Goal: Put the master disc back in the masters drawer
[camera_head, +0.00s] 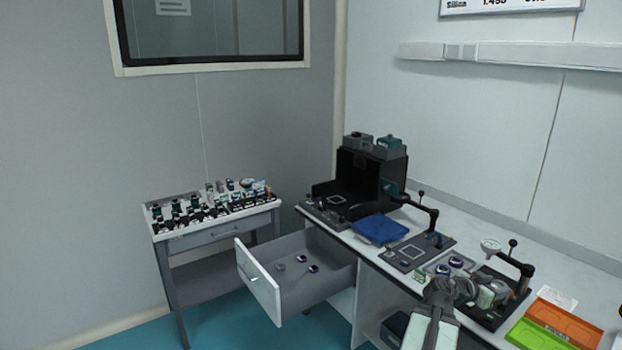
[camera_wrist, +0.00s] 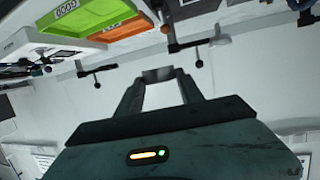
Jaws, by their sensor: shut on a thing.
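My gripper (camera_head: 447,288) is over the front edge of the right bench, near the gauge stand. In the wrist view my gripper (camera_wrist: 158,84) has its fingers closed on a small grey piece (camera_wrist: 158,74) at the tips. It is seen edge-on, so I cannot tell its face or whether it is the master disc. The drawer (camera_head: 258,284) under the bench is pulled open. Several small discs lie inside it, one dark purple (camera_head: 314,268) and one grey (camera_head: 281,266). Its floor has bare room around them.
A gauge stand (camera_head: 514,264), small blue-topped discs (camera_head: 456,262), a plate with a lever (camera_head: 418,253) and a blue tray (camera_head: 380,230) fill the bench. Green (camera_head: 538,336) and orange (camera_head: 563,323) trays lie at right. A crowded side table (camera_head: 215,236) stands left of the drawer.

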